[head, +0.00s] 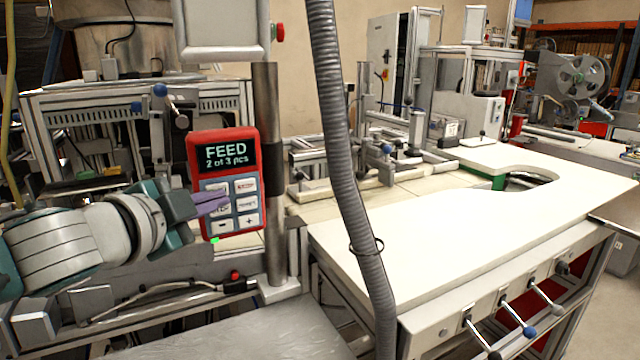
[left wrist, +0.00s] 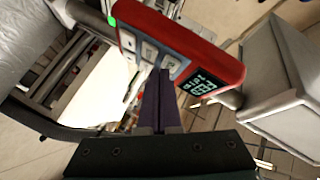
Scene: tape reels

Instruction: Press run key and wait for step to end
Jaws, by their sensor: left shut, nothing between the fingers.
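A red control box (head: 227,183) is mounted on a metal post in the head view. Its dark screen (head: 226,154) reads "FEED 2 of 3 pcs", with several pale keys below it. A small green light (head: 214,240) shows at its lower edge. My left gripper (head: 222,203) is shut and empty, its purple fingertips at the left column of keys. In the left wrist view the closed fingers (left wrist: 163,75) reach the keypad of the red box (left wrist: 185,42). The fingertips cover part of the keys, and I cannot tell whether a key is pressed in. My right gripper is not in view.
The post (head: 270,170) stands just right of the box. A grey corrugated hose (head: 350,190) hangs in front of the white worktop (head: 430,235). Blue and black levers line the worktop's front. A reel machine (head: 580,80) stands at the back right.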

